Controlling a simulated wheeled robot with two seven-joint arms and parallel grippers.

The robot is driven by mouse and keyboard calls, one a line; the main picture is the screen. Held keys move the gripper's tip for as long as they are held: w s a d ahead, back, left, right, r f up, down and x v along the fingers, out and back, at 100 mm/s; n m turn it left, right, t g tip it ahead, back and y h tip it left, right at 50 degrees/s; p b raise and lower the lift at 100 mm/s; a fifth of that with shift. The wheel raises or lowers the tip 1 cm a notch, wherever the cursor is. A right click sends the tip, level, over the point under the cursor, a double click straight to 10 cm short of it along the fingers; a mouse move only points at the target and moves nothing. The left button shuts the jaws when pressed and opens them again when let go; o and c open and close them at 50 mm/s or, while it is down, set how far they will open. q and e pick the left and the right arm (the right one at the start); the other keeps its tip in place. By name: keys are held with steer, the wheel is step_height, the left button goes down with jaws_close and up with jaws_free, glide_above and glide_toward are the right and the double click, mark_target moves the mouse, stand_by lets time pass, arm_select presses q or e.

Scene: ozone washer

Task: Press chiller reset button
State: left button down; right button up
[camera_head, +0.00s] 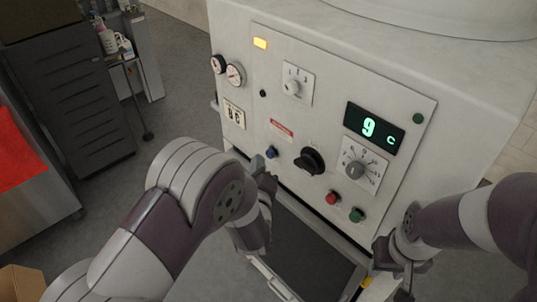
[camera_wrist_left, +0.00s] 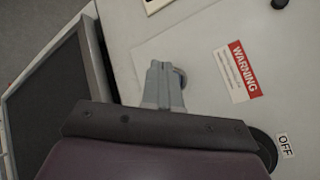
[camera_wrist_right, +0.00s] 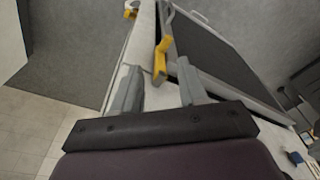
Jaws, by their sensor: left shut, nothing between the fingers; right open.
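The white machine's control panel (camera_head: 325,130) fills the middle of the head view. A red button (camera_head: 332,197) and a green button (camera_head: 356,214) are lower right. No readable lettering shows which one is the chiller reset. My right gripper (camera_head: 389,262) is open and empty near the machine's lower right.
A black knob (camera_head: 313,161) and a selector dial (camera_head: 355,170) stick out of the panel. The display (camera_head: 374,128) reads 9 C. An open dark lower panel (camera_head: 305,252) lies below. Yellow handles (camera_wrist_right: 160,58) are near my right gripper. A dark cabinet (camera_head: 70,95) stands left.

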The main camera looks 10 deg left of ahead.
arm_select(q)
steer(key=shift+w, duration=0.1)
steer(key=shift+w+d, duration=0.25)
steer(key=shift+d, duration=0.05)
steer(key=shift+w+d, duration=0.25)
steer(key=shift+w, duration=0.1)
stand_by(0.8)
steer(key=shift+s, duration=0.1)
steer(key=shift+s+a+p, duration=0.55)
steer(key=shift+s, duration=0.05)
steer(key=s+a, duration=0.1)
steer(key=s, duration=0.1)
steer(key=s+a+p, duration=0.1)
steer(key=s+a, duration=0.1)
stand_by(0.6)
